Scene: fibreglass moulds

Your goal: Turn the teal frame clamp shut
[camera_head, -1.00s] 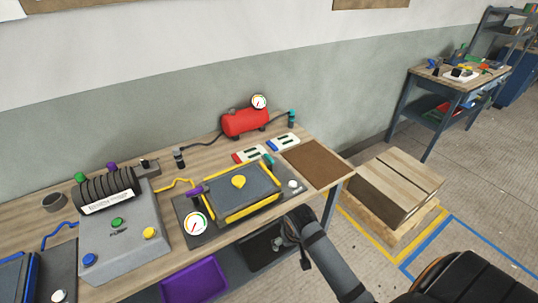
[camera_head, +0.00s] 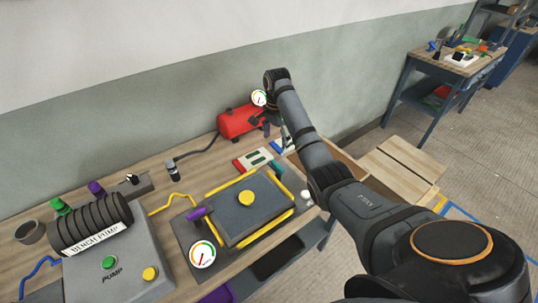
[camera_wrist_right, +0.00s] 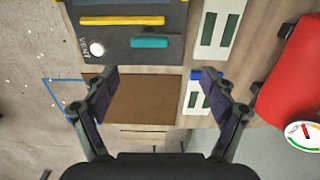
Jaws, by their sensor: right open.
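The teal frame clamp (camera_head: 277,166) is a small bar at the far right corner of the grey mould frame (camera_head: 235,208). It shows clearly in the right wrist view (camera_wrist_right: 149,42), lying parallel to a yellow strip (camera_wrist_right: 122,20). My right gripper (camera_wrist_right: 155,82) is open and empty. In the head view the right gripper (camera_head: 268,122) is small, beside the red tank and partly hidden by my own arm. My left gripper is not in view.
A red tank (camera_head: 238,121) with a gauge stands near the wall. A purple clamp (camera_head: 197,213) and a white VENT knob (camera_wrist_right: 97,48) sit on the frame.

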